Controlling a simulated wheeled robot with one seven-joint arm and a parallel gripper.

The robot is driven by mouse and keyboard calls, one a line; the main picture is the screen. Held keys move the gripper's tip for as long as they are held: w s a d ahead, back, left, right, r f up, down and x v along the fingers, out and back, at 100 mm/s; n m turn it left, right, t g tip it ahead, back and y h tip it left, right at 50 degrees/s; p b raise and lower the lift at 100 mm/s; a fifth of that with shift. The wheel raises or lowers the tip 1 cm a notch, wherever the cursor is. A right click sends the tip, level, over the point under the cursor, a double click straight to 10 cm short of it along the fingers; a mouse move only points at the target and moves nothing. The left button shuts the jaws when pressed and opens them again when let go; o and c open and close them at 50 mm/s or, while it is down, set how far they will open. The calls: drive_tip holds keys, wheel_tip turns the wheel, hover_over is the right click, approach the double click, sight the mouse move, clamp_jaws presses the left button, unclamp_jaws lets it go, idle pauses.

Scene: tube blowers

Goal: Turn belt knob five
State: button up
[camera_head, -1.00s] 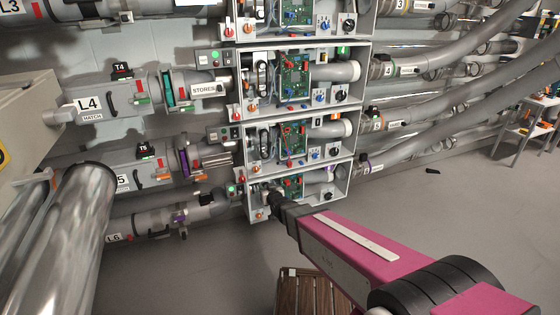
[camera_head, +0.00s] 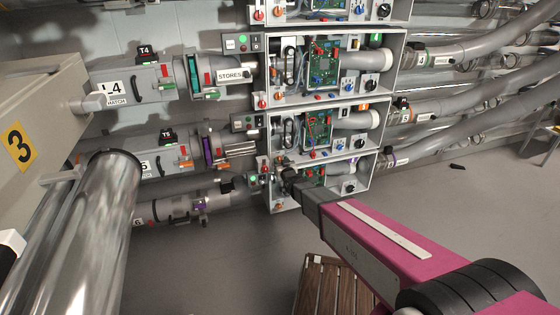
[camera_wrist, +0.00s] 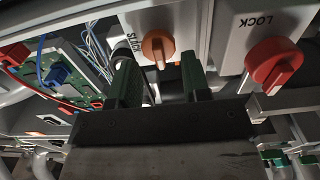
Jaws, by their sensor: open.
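In the wrist view an orange knob (camera_wrist: 158,47) sits on a grey panel by a label reading "SLACK". A red knob (camera_wrist: 273,65) marked "LOCK" is to its right. My gripper (camera_wrist: 156,64) is open, with its two green finger pads on either side of the orange knob's line; I cannot tell whether they reach around it. In the head view my gripper (camera_head: 287,173) is at the left part of the lower boxes, beneath the box in the row tagged 5 (camera_head: 380,126). It hides part of the panel there. No word "belt" is readable.
A green circuit board (camera_wrist: 72,72) with blue and red parts lies left of the fingers. Another open box (camera_head: 400,65) stands above. A large shiny pipe (camera_head: 85,235) and a beige cabinet (camera_head: 40,120) fill the left.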

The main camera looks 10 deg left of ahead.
drive_tip(key=shift+x, duration=1.05)
drive_tip(key=c, duration=0.6)
